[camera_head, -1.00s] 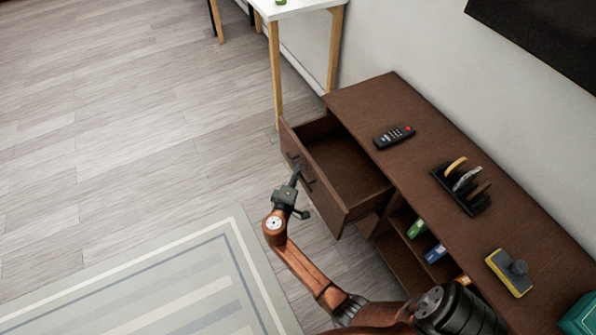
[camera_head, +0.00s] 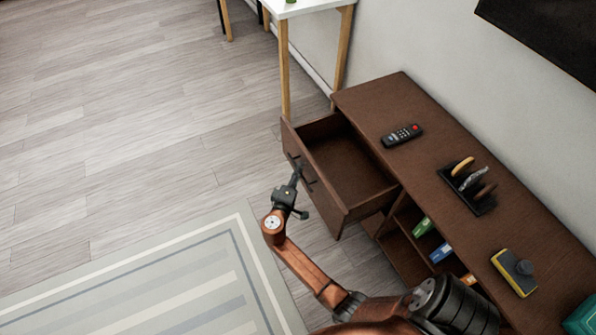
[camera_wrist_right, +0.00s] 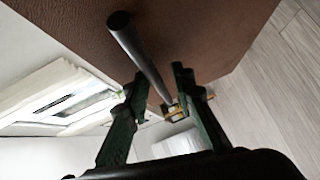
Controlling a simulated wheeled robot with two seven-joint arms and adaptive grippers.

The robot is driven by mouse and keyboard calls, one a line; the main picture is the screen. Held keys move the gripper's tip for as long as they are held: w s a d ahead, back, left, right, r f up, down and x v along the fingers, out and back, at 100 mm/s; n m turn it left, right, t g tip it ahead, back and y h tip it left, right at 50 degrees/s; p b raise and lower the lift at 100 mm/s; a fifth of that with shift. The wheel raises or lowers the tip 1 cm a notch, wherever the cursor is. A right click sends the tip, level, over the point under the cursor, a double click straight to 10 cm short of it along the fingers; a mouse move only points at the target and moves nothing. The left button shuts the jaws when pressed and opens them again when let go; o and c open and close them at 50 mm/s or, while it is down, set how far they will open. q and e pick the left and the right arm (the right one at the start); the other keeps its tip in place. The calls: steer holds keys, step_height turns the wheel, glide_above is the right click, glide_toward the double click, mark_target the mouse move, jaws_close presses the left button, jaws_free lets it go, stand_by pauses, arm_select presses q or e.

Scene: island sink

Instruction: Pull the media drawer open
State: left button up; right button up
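The media drawer (camera_head: 345,175) is a dark brown box pulled well out of the left end of a brown media cabinet (camera_head: 440,145). Its inside looks empty. Its front carries a dark bar handle (camera_head: 309,184). My right gripper (camera_head: 297,174) is at the middle of this handle, outside the drawer front. In the right wrist view, the handle (camera_wrist_right: 140,55) runs between my two dark green fingers (camera_wrist_right: 158,82), which are drawn in around it. The exact finger contact is hard to see. My left gripper is not in view.
On the cabinet top are a remote (camera_head: 403,135), a black rack (camera_head: 468,190) and a yellow-grey block (camera_head: 514,272). Open shelves with coloured boxes (camera_head: 423,226) lie beside the drawer. A white table (camera_head: 305,6) stands behind. The floor (camera_head: 130,110) at left is clear.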

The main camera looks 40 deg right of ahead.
steer(key=v, duration=1.2)
stand_by(0.5)
